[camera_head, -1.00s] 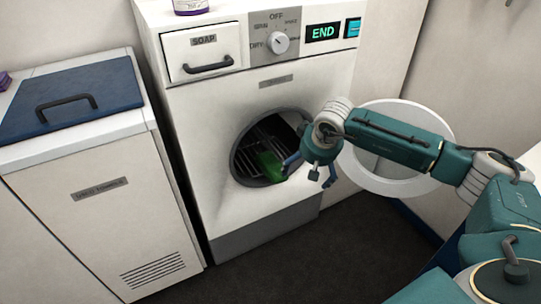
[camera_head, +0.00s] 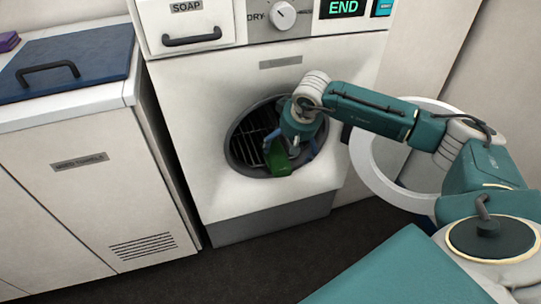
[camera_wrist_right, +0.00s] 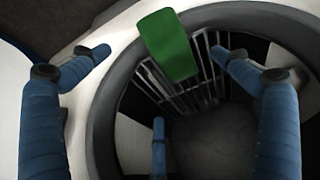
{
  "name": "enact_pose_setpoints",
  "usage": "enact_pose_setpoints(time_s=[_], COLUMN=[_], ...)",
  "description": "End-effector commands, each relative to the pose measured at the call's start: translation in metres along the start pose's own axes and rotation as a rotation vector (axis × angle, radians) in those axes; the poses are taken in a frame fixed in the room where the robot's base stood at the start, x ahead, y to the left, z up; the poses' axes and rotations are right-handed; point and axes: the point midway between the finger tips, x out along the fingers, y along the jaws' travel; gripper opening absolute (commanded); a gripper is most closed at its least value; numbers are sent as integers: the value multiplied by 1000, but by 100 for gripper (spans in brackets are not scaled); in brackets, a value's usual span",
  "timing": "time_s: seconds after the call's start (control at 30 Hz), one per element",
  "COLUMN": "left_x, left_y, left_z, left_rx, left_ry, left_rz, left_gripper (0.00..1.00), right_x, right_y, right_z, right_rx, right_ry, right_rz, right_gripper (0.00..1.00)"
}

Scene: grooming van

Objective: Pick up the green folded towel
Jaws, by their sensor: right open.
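The green folded towel (camera_head: 279,160) is at the mouth of the washer's round opening (camera_head: 232,152), at its lower middle. It also shows in the right wrist view (camera_wrist_right: 168,43), at the top middle, across the opening's dark rim. My right gripper (camera_head: 290,158) is in front of the opening, close to the towel and overlapping it in the head view. Its blue fingers are spread in the right wrist view (camera_wrist_right: 160,75), with the towel showing between the upper fingertips and nothing held. Whether a finger touches the towel I cannot tell. My left gripper is out of view.
The washer's round door (camera_head: 375,180) stands open on the right, behind my right arm. Metal bars (camera_wrist_right: 205,75) show inside the drum. A white cabinet (camera_head: 90,190) with a blue lid (camera_head: 95,68) stands on the left. The dark floor (camera_head: 270,265) in front is clear.

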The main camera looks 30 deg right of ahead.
Motion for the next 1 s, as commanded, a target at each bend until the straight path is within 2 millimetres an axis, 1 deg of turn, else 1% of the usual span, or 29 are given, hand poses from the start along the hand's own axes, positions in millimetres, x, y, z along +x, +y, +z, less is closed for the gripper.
enact_pose_setpoints(time_s=[0.03, 0.2, 0.47, 0.6, 0.7, 0.8, 1.0], left_x=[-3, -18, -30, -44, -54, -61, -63], left_y=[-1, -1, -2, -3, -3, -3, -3], left_z=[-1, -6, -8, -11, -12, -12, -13], left_rx=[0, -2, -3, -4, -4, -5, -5], left_ry=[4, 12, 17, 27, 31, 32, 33], left_rz=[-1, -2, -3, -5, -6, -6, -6], left_gripper=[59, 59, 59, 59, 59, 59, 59], right_x=[10, 37, 58, 81, 94, 101, 102], right_y=[0, -1, -3, -8, -8, -8, -8], right_z=[2, 2, 2, 4, 4, 3, 3], right_rx=[1, 1, 0, -1, 2, 1, -1], right_ry=[-4, -4, -3, -4, -3, -2, -1], right_rz=[1, 0, 0, 0, 0, 1, 1], right_gripper=[99, 99, 99, 99, 99, 99, 99])
